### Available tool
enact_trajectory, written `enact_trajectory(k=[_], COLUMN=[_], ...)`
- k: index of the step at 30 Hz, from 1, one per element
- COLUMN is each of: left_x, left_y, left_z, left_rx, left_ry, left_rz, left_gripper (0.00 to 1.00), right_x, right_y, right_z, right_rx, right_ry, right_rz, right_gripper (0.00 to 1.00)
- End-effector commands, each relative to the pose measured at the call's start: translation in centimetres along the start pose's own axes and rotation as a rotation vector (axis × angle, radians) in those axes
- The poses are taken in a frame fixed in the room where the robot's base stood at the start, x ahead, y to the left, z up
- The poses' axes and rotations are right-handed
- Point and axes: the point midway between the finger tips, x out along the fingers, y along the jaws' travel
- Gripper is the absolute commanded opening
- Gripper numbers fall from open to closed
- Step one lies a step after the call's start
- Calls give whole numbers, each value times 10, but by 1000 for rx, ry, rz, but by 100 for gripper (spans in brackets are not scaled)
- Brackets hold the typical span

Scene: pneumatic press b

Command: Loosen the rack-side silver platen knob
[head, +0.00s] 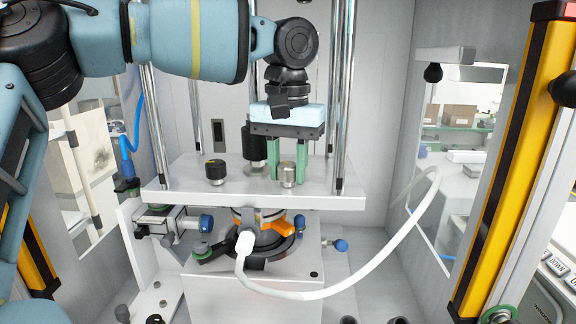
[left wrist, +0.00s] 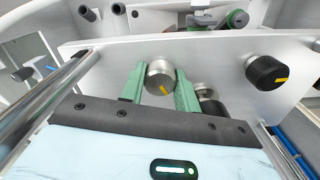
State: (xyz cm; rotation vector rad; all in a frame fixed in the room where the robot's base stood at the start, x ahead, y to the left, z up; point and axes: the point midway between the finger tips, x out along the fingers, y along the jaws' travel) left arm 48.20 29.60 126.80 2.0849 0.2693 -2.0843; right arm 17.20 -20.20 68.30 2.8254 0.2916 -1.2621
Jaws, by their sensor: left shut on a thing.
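The silver platen knob (head: 288,175) stands upright near the front edge of the light grey platen plate (head: 330,190). My left gripper (head: 288,181) reaches down from above, its two green fingers on either side of the knob. In the left wrist view the silver knob (left wrist: 160,77) sits between the green fingers of my left gripper (left wrist: 159,82), which are shut on it. A yellow mark on the knob's top points toward the lower right there. My right gripper is not in view.
A black knob (head: 215,170) stands left of the silver one, and a taller black-topped knob (head: 254,147) stands behind. Chrome columns (head: 344,100) rise through the plate. A white hose (head: 330,291) loops below it. A yellow-black post (head: 510,165) stands at right.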

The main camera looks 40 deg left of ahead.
Motion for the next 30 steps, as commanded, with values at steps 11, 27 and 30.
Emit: enact_trajectory(k=[11, 27, 30], left_x=[1, 2, 2], left_y=[0, 0, 0], left_z=[0, 0, 0], left_rx=[-358, -823, -883], left_ry=[-1, -2, -2], left_rz=[-1, -2, -3], left_gripper=[9, 9, 9], right_x=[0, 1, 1], right_y=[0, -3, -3], right_z=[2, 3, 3], right_rx=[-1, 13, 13], right_ry=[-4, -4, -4], right_rz=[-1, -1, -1], right_gripper=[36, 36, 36])
